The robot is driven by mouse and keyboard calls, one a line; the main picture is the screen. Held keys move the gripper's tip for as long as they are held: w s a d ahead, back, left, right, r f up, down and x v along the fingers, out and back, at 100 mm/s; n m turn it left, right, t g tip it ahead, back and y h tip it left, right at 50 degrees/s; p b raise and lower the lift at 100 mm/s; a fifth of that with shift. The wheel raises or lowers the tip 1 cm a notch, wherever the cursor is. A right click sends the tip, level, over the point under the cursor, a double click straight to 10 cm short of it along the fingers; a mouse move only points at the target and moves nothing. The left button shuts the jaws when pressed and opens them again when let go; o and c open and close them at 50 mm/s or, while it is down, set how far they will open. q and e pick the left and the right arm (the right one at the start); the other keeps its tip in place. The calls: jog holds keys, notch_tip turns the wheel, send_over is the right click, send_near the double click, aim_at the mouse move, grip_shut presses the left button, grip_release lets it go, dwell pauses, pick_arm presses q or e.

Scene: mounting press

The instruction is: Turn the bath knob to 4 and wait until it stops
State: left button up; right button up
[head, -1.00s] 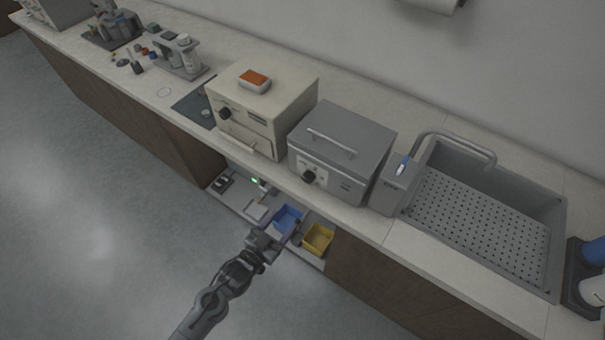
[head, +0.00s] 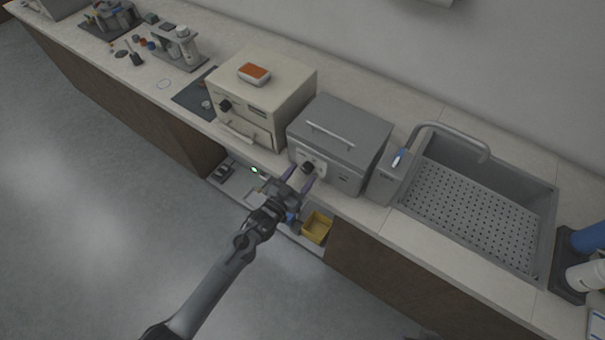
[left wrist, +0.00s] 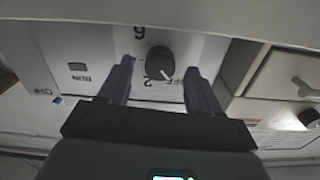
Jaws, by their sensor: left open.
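The grey bath (head: 340,140) stands on the counter with its lid down. Its dark round bath knob (head: 307,167) is on the front panel. In the left wrist view the knob (left wrist: 160,62) shows between my two fingers, with the marks 6, 2 and OFF around it, upside down. My right gripper is not in view.
A cream oven-like box (head: 262,95) stands left of the bath, with an orange-topped case (head: 254,73) on it. A grey sink (head: 480,215) is to the right. A yellow bin (head: 317,227) sits on the low shelf. The floor in front is clear.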

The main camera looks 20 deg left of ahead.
pick_arm(q)
jog(key=shift+w+d, duration=0.15)
jog(key=shift+w, duration=0.5)
jog(key=c, duration=1)
jog(key=shift+c, duration=0.2)
